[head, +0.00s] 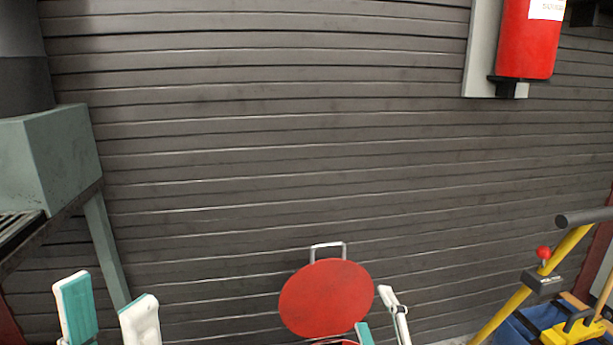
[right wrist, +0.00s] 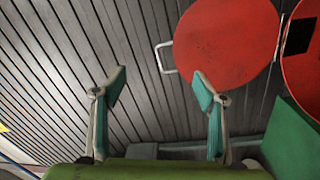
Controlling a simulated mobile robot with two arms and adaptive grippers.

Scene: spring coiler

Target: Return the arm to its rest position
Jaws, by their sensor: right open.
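My left gripper (head: 108,298) shows at the lower left of the head view, its white and teal fingers apart with nothing between them. My right gripper (head: 380,312) shows at the bottom of the head view, partly cut off by the lower edge and close to a round red disc (head: 326,298) with a metal handle. In the right wrist view my right gripper (right wrist: 160,85) has its two fingers wide apart and empty. The red disc (right wrist: 225,40) appears there beyond the right finger. The arms themselves are mostly out of view.
A grey slatted wall (head: 280,150) fills the background. A grey-green machine (head: 50,160) stands at left. A red cylinder (head: 527,40) hangs on the wall. A yellow pole (head: 510,305) and blue bin (head: 540,318) stand at lower right. A green block (right wrist: 290,145) is near my right gripper.

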